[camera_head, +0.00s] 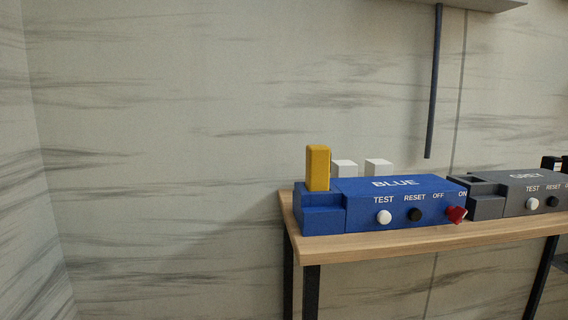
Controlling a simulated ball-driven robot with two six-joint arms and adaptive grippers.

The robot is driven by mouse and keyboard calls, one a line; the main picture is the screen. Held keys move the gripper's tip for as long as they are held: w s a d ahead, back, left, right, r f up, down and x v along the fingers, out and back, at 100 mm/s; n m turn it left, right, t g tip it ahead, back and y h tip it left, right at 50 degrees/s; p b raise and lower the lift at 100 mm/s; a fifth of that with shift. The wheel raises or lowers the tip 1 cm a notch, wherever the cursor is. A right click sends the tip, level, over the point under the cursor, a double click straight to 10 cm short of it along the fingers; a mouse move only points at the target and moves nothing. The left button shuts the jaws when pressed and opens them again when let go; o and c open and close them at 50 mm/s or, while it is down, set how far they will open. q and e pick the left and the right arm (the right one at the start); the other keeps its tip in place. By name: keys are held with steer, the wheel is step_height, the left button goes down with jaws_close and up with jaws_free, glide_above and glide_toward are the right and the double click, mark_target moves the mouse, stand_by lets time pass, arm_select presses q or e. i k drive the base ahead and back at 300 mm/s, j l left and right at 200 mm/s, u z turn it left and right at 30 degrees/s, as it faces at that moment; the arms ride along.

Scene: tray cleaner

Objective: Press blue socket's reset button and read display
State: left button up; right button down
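The blue socket box (365,188) lies on a wooden shelf, labelled BLUE on its top. Its black reset button (415,214) is on the front face under the word RESET. A white test button (385,217) is to the left of it, and a red switch (456,214) is to the right, below OFF and ON. A yellow block (318,168) stands upright in the left end of the box. No lit display can be made out. Neither of my grippers is in view.
A grey box (515,192) with similar buttons sits to the right on the wooden shelf (400,242). Two white blocks (378,167) show behind the blue box. A dark rod (434,90) hangs above. The left side is bare marbled wall.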

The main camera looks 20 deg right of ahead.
mark_target(414, 214)
steer(key=l+u, duration=0.45)
steer(key=l, duration=0.3)
steer(key=k+l+u, duration=0.1)
steer(key=l+u, duration=0.35)
steer(key=l, duration=0.25)
steer(key=l+u, duration=0.15)
steer(key=l, duration=1.7)
